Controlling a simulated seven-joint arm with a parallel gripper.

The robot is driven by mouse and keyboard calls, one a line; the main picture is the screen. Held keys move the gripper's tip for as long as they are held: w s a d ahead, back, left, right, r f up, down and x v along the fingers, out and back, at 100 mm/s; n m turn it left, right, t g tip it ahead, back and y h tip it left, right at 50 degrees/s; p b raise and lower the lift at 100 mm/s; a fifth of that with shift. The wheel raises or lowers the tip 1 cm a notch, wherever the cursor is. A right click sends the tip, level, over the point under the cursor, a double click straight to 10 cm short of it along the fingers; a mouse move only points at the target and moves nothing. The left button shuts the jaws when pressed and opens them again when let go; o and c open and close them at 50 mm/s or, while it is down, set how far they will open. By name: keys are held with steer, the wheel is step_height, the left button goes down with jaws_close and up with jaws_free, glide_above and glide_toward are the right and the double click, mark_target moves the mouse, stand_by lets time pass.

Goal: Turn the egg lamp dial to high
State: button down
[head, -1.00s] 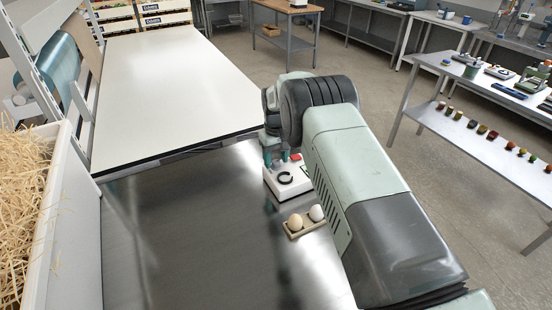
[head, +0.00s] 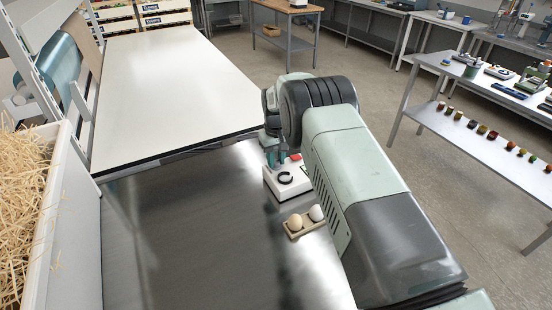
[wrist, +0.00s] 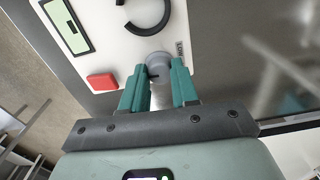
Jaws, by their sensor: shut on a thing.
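The egg lamp (head: 290,187) is a white box on the steel bench. In the wrist view its top (wrist: 112,53) shows a black ring, a green display and a red button. My gripper (wrist: 159,68) is shut on the dial, with one teal finger on each side. A dark mark shows on the dial between the fingers. In the head view my gripper (head: 275,163) is at the lamp's far end, and the dial is hidden.
A small holder (head: 293,232) with two eggs, one brown and one white, stands just in front of the lamp. A white-topped table (head: 165,85) adjoins the bench behind. A crate of straw (head: 22,205) stands at left. The bench's left part is clear.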

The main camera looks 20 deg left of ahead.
mark_target(276, 162)
steer(key=m, duration=0.5)
steer(key=shift+m, duration=0.3)
steer(key=m, duration=0.5)
steer(key=shift+m, duration=0.3)
stand_by(0.3)
steer(key=c, duration=0.8)
jaws_free()
steer(key=shift+c, duration=0.2)
step_height(276, 162, up, 11)
